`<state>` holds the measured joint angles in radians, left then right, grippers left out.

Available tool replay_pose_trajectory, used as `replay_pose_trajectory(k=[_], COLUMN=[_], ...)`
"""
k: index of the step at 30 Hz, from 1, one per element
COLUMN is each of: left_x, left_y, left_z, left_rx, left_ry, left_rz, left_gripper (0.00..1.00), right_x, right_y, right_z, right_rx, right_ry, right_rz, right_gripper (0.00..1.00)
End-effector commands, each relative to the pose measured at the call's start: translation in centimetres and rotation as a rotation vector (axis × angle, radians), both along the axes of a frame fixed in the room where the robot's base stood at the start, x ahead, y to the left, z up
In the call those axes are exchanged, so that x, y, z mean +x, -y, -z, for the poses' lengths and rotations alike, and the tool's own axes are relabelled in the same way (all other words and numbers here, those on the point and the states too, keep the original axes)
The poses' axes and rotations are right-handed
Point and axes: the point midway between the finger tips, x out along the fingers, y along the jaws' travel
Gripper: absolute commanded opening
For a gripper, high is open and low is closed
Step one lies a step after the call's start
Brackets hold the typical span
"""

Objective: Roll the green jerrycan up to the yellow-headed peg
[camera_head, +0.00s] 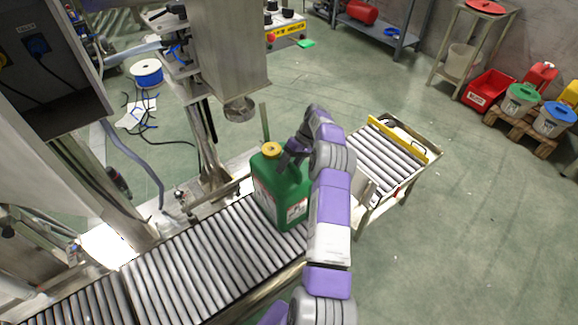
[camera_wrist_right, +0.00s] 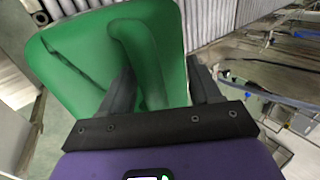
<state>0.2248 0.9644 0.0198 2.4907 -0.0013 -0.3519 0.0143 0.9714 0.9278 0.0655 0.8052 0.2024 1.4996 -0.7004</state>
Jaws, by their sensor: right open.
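The green jerrycan (camera_head: 268,190) with a yellow cap stands upright on the roller conveyor (camera_head: 190,258), near its far right end. In the right wrist view the jerrycan (camera_wrist_right: 75,65) fills the left and middle. My right gripper (camera_head: 290,152) is at the top of the can, beside the cap. In the wrist view my right gripper (camera_wrist_right: 163,82) is open, with the can's raised handle part between its fingers; I cannot tell whether they touch it. I cannot make out a yellow-headed peg. My left gripper is not in view.
A roller cart (camera_head: 371,157) with a yellow bar (camera_head: 397,138) stands beyond the conveyor end, right of my arm. A thin upright rod (camera_head: 265,121) rises behind the can. A metal machine frame (camera_head: 228,50) stands over the conveyor's far side. Open floor lies to the right.

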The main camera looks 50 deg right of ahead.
Motion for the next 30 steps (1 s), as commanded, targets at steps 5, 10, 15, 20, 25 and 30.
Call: replay_pose_trajectory(k=[5, 10, 15, 20, 25, 30], left_x=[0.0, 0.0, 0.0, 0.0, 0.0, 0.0], left_y=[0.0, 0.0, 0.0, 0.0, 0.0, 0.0], left_z=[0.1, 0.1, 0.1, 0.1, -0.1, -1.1], left_rx=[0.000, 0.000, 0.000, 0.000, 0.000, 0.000], left_ry=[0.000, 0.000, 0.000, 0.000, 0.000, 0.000], left_rz=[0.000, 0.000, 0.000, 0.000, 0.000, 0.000], left_gripper=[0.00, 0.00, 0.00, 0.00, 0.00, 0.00], right_x=[0.1, 0.2, 0.1, 0.0, -0.1, -0.5], right_y=[0.0, 0.0, 0.0, 0.1, 0.4, 1.6], right_z=[0.5, 0.5, 0.5, 0.5, 0.0, -2.3], right_rx=[-0.005, -0.004, -0.005, -0.006, -0.008, -0.009], right_ry=[0.003, 0.003, 0.002, 0.002, 0.002, 0.003], right_rz=[0.001, 0.001, 0.000, 0.001, 0.001, 0.002], right_gripper=[0.66, 0.92, 0.93, 0.93, 0.93, 0.93])
